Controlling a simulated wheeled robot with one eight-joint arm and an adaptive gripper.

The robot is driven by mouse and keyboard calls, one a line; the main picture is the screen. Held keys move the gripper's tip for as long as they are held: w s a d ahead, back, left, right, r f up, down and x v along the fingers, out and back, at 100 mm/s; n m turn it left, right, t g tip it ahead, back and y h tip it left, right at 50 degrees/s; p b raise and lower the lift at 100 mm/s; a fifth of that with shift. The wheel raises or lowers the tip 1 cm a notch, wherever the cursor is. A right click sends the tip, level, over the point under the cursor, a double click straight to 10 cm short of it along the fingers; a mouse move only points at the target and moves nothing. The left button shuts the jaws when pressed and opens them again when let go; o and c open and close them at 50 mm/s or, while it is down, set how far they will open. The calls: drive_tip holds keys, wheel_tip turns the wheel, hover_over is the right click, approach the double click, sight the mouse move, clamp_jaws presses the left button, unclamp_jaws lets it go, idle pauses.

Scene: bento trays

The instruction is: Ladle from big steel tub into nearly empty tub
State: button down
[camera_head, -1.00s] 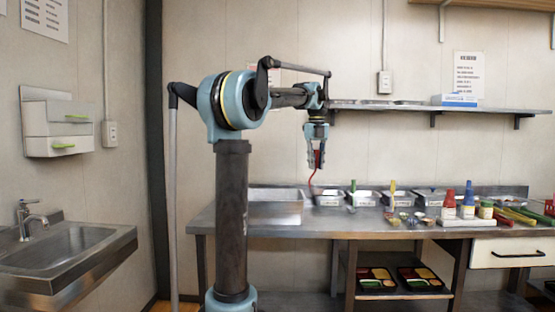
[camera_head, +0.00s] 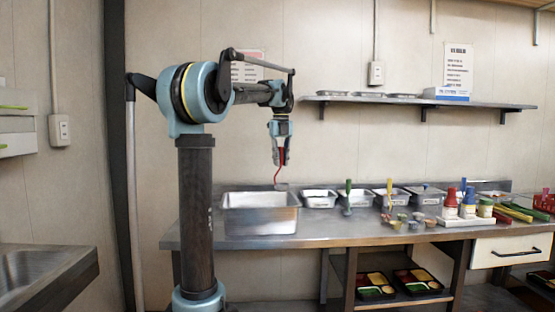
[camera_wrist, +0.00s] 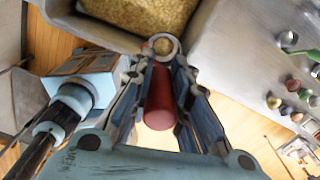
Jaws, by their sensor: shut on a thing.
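My gripper (camera_head: 281,155) is shut on the red handle of a ladle, which hangs down from it. In the wrist view the red handle (camera_wrist: 160,100) lies between the fingers. The ladle's round bowl (camera_wrist: 163,44) overlaps the near wall of the big steel tub and looks tan inside; I cannot tell whether it is loaded. The big steel tub (camera_head: 260,222) stands at the counter's left end and holds yellowish grain, seen in the wrist view. Several small steel tubs stand in a row to its right, the nearest one (camera_head: 319,205) beside it; which is nearly empty is unclear.
The steel counter (camera_head: 340,234) also holds small colored items (camera_head: 407,221) and a white tray of bottles (camera_head: 465,222) to the right. Green- and yellow-handled utensils stand by the small tubs. Bento trays (camera_head: 417,281) sit on the lower shelf. A wall shelf (camera_head: 420,102) hangs above.

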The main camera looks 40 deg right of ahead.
wheel_tip(320, 180, down, 16)
drive_tip(key=shift+d, duration=0.15)
idle(0.8)
drive_tip(key=shift+s, duration=0.1)
idle(1.3)
drive_tip(key=shift+r, duration=7.75)
